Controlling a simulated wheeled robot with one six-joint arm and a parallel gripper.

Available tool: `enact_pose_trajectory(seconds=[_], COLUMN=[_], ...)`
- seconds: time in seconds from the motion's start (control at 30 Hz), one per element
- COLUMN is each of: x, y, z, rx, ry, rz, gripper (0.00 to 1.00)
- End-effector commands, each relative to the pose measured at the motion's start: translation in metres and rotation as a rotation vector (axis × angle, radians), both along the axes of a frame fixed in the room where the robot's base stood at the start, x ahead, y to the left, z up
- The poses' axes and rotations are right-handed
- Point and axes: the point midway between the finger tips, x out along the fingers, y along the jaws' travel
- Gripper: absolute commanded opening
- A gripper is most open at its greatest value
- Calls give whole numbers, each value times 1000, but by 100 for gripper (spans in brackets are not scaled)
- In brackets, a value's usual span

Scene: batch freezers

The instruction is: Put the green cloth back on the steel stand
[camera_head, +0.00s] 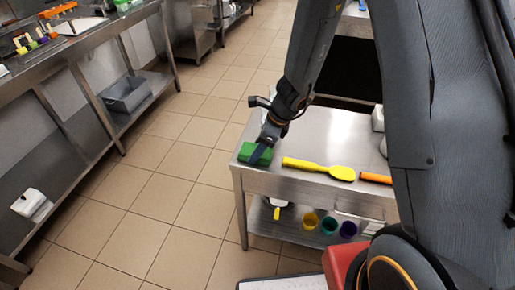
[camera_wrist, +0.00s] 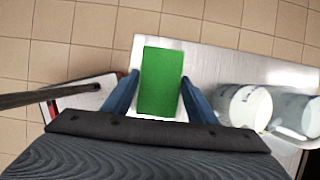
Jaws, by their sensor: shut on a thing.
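The green cloth (camera_head: 254,154) is a folded, block-like piece at the near left corner of the steel stand (camera_head: 330,138). My gripper (camera_head: 262,147) comes down over it from above and is shut on it. In the wrist view the cloth (camera_wrist: 160,80) sits between the two blue fingers, with its far end past the fingertips. The pale stand top (camera_wrist: 208,62) lies beneath and to the right of it. I cannot tell whether the cloth's underside touches the stand.
A yellow spatula (camera_head: 318,168) and an orange tool (camera_head: 375,178) lie on the stand right of the cloth. Several coloured cups (camera_head: 329,225) stand on its lower shelf. White tubs (camera_wrist: 252,107) show at right in the wrist view. Tiled floor (camera_head: 160,200) is clear to the left.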

Motion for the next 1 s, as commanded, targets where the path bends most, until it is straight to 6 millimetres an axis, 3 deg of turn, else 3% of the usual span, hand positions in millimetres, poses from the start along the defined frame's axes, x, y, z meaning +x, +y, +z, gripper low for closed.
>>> enact_pose_trajectory(seconds=[0.2, 0.23, 0.33, 0.73, 1.0], x=[0, 0, 0, 0, -5], y=[0, 0, 0, 0, -17], z=[-4, -3, -2, 2, 45], rx=[0, 0, 0, 0, 0], ry=[0, 0, 0, 0, -5], rz=[0, 0, 0, 0, -1], gripper=[28, 57, 71, 71, 71])
